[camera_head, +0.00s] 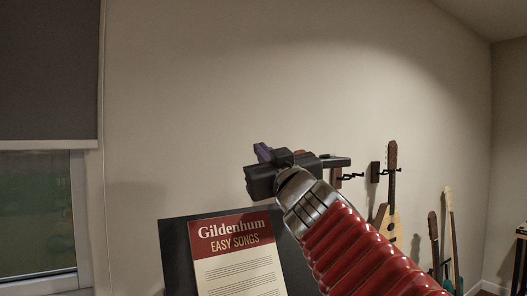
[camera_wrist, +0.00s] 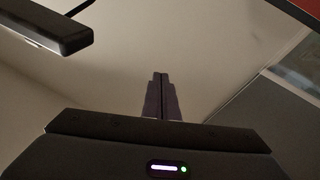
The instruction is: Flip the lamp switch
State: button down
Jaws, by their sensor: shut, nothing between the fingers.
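My gripper (camera_head: 263,152) is raised in front of the pale wall in the head view, at the end of my red arm. Its dark fingers (camera_wrist: 161,82) stand closed together in the wrist view, with nothing between them. A dark flat bar (camera_wrist: 45,28) with a pale lower edge hangs from a thin rod at the upper left of the wrist view. It may be the lamp head, but I cannot tell. It is apart from the fingers. I see no lamp switch in either view.
A song sheet (camera_head: 238,258) rests on a dark stand (camera_head: 177,262) below my gripper. Guitars (camera_head: 391,200) hang or stand along the wall at right, near black wall hooks (camera_head: 351,176). A window (camera_head: 38,215) with a dark blind (camera_head: 48,70) is at left.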

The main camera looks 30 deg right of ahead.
notch_tip(320, 180, up, 6)
jog(key=s+d+n+t+y, duration=0.1)
jog(key=d+n+t+y, duration=0.1)
jog(key=d+n+y, duration=0.15)
jog(key=s+d+f+m+g, duration=0.2)
jog(key=s+d+f+m, duration=0.1)
jog(key=s+d, duration=1)
jog(key=shift+s+f+g+y, duration=0.4)
jog(key=shift+s+f+y, duration=0.05)
jog(key=shift+s, duration=0.4)
jog(key=shift+d, duration=0.1)
